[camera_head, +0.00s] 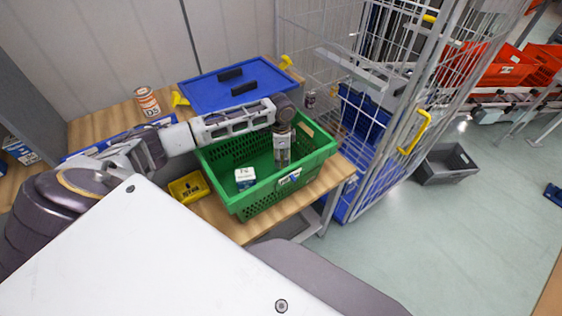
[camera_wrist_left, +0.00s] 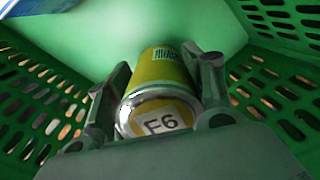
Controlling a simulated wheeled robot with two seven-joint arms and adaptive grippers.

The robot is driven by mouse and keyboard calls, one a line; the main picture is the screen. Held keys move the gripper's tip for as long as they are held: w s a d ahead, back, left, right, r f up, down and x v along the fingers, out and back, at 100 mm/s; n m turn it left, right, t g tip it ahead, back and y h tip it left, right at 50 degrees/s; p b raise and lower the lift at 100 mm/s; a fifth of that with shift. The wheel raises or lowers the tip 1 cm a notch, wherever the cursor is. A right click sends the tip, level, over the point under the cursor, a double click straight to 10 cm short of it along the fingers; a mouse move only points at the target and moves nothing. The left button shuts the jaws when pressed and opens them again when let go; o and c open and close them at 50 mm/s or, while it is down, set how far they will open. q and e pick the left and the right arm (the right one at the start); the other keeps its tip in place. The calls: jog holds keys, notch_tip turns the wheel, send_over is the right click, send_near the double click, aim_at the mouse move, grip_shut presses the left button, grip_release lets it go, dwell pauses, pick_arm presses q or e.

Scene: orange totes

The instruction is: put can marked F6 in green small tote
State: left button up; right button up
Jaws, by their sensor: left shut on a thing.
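The can marked F6 (camera_wrist_left: 160,95) is yellow-green with a silver end and shows its F6 label in the left wrist view. It lies between the two fingers of my left gripper (camera_wrist_left: 158,100), which is shut on it. In the head view my left gripper (camera_head: 282,160) points down inside the green small tote (camera_head: 240,207), near its back right part. The can cannot be made out clearly there. The tote's green floor and slotted walls (camera_wrist_left: 285,90) surround the can in the wrist view. My right gripper is not in view.
A white box (camera_head: 245,177) lies in the green tote. The tote stands on a wooden table beside a blue lidded tote (camera_head: 225,90), a yellow bin (camera_head: 188,188) and an orange-white can (camera_head: 147,101). A wire cage cart (camera_head: 385,140) stands close on the right.

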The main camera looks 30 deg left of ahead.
pick_arm(q)
jog(key=shift+f, duration=1.7)
jog(key=o, duration=1.4)
jog(key=shift+f, duration=0.1)
jog(key=shift+r, duration=6.1)
